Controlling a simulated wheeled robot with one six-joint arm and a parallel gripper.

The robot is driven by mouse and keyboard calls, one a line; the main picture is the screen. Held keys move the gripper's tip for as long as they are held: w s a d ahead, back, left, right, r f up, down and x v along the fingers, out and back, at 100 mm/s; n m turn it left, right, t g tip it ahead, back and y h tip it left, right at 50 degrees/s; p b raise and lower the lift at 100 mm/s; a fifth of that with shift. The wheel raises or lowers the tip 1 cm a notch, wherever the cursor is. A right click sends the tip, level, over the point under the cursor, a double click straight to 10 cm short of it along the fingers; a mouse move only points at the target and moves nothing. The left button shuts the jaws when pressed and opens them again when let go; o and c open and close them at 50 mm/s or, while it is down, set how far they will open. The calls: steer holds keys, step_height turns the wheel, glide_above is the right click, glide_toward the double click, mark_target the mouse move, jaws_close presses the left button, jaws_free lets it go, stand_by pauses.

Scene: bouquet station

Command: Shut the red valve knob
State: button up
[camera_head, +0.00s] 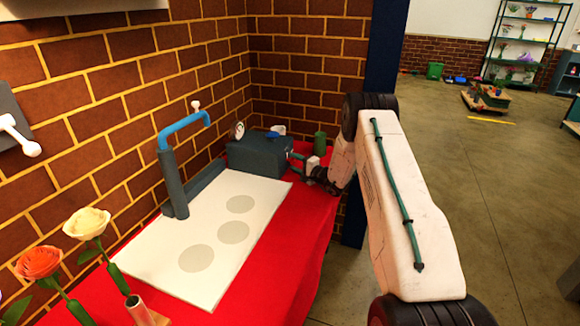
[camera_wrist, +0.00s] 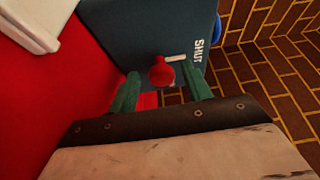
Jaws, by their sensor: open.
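The red valve knob (camera_wrist: 161,74) shows in the wrist view on the face of a dark blue-grey box (camera_wrist: 150,30). A white bar (camera_wrist: 176,58) lies just right of the knob, with the word SHUT printed in white beyond it. My gripper (camera_wrist: 160,70) is open, its two green fingers on either side of the knob. I cannot tell whether they touch it. In the head view the box (camera_head: 258,156) stands at the far end of the red table, with my gripper (camera_head: 298,160) at its right side. The knob is hidden there.
A white board (camera_head: 215,215) with grey circles lies on the red-covered table (camera_head: 285,270). A blue-topped spout (camera_head: 184,130) stands behind it. A gauge (camera_head: 238,131) sits on the box, and a green cylinder (camera_head: 320,142) stands close to my arm. Brick walls border the table's back.

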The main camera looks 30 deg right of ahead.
steer(key=v, duration=0.7)
steer(key=shift+s, duration=0.35)
